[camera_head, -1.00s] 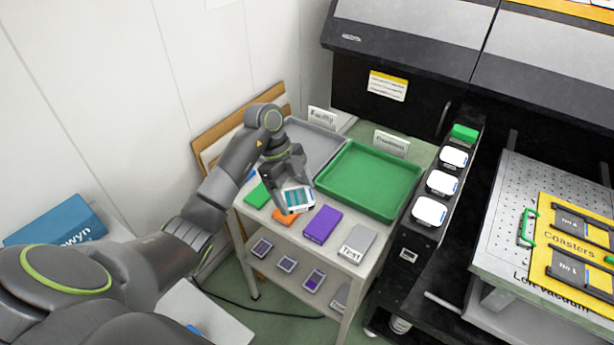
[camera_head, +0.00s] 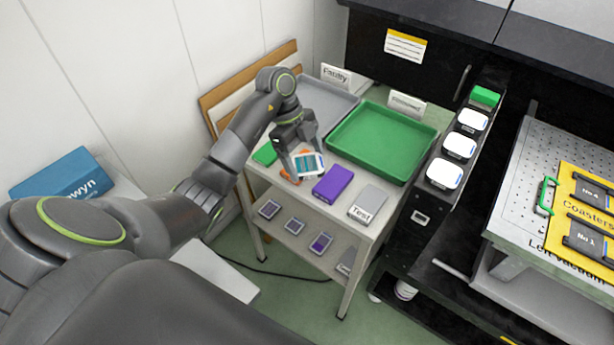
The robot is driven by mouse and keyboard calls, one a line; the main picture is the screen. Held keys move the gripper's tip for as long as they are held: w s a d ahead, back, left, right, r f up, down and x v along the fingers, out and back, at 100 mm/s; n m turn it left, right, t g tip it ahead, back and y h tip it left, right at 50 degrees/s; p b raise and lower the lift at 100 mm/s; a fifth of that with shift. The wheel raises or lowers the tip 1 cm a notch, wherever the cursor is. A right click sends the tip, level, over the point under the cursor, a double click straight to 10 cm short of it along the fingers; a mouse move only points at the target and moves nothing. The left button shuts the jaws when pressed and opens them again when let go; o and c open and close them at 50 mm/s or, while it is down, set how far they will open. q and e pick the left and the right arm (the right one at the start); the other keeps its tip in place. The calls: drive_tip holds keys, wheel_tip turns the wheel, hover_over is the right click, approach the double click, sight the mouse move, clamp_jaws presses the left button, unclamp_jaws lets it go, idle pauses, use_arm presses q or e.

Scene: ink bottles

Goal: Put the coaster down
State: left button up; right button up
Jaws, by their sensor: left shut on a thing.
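My left gripper (camera_head: 303,155) comes in from the left over the near-left part of the white cart top. It is shut on a coaster (camera_head: 308,164), a white piece with a teal striped print, held tilted. The coaster is over or in front of an orange block (camera_head: 290,178), which it partly hides. I cannot tell whether the coaster touches anything below. A green tray (camera_head: 383,143) and a grey tray (camera_head: 335,98) stand behind it on the cart, each with a label sign. My right gripper is out of view.
On the cart's front edge are a green block (camera_head: 265,154), a purple block (camera_head: 332,181) and a grey "Test" block (camera_head: 368,203). Several small items lie on the lower shelf. A black unit with white-topped bottles (camera_head: 459,146) stands to the right.

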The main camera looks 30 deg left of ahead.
use_arm(q)
drive_tip(key=shift+f, duration=2.75)
drive_tip(key=shift+f, duration=0.3)
drive_tip(key=o, duration=1.1)
drive_tip(key=shift+r, duration=0.1)
